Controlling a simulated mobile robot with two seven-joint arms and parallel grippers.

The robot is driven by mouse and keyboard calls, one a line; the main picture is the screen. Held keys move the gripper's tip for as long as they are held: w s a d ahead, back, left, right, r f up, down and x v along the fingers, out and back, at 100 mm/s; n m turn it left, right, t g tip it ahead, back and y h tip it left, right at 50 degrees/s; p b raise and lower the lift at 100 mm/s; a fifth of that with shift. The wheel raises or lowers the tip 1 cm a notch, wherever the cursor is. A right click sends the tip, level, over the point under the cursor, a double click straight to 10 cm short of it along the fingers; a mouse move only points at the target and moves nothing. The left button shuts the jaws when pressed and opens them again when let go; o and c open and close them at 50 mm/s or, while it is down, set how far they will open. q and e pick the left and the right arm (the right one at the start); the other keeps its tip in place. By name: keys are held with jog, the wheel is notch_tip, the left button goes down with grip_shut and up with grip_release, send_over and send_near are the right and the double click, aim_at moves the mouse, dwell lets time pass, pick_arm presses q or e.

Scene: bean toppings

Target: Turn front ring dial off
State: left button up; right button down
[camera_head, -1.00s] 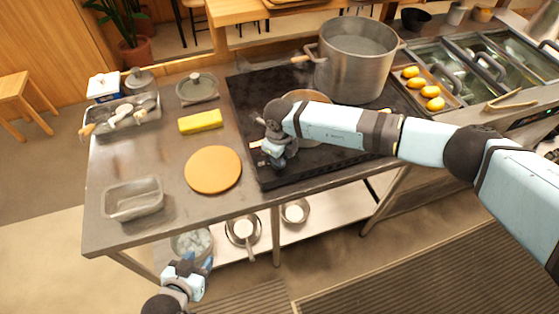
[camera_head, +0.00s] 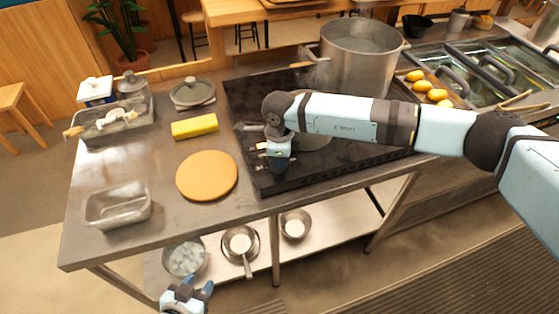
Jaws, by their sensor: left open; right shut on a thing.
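The black stove (camera_head: 345,165) sits on the steel counter. My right gripper (camera_head: 278,163) points down at the stove's front left part, where the small dials are. It is shut on what looks like the front ring dial, which its fingers hide. Small pale marks show on the stove just left of it. A grey pan (camera_head: 316,141) is on the stove, partly hidden behind my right arm. My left gripper (camera_head: 190,292) is open and empty, low in front of the counter, away from the stove.
A large steel pot (camera_head: 358,65) stands at the back of the stove. A round board (camera_head: 207,176), a yellow block (camera_head: 194,127), a lidded pot (camera_head: 192,93) and a metal tray (camera_head: 118,207) lie to the left. Pans (camera_head: 239,243) are on the shelf below.

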dwell(0.3)
jog(key=c, duration=1.1)
grip_release()
notch_tip(320, 180, up, 14)
jog(key=shift+b, duration=0.85)
